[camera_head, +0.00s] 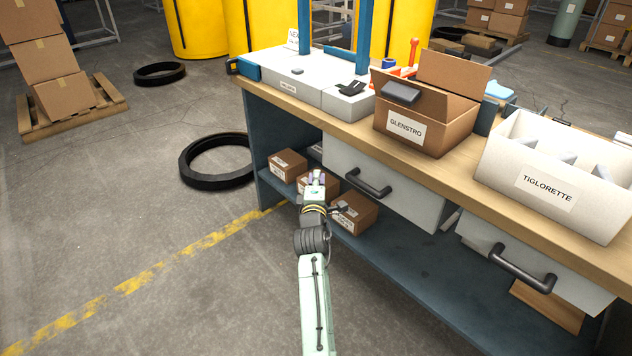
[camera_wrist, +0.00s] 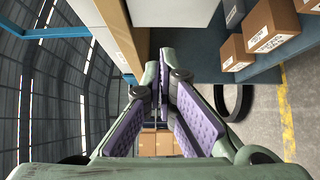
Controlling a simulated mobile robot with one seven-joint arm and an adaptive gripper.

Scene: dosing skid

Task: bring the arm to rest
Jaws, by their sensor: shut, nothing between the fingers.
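My arm (camera_head: 314,300) reaches forward from the bottom middle of the head view. My gripper (camera_head: 316,178) is at its far end, in front of the open lower part of the workbench, below the bench top's level. In the wrist view the gripper (camera_wrist: 165,75) shows two green fingers with purple pads, their tips close together. It is shut and empty.
The workbench (camera_head: 352,133) stands close on the right, with grey drawers (camera_head: 385,182) and a lower shelf holding cartons (camera_head: 355,213). On top are a GLENSTRO box (camera_head: 428,138) and a white TIGLORETTE bin (camera_head: 550,222). Floor on the left is open, with a black ring (camera_head: 215,178).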

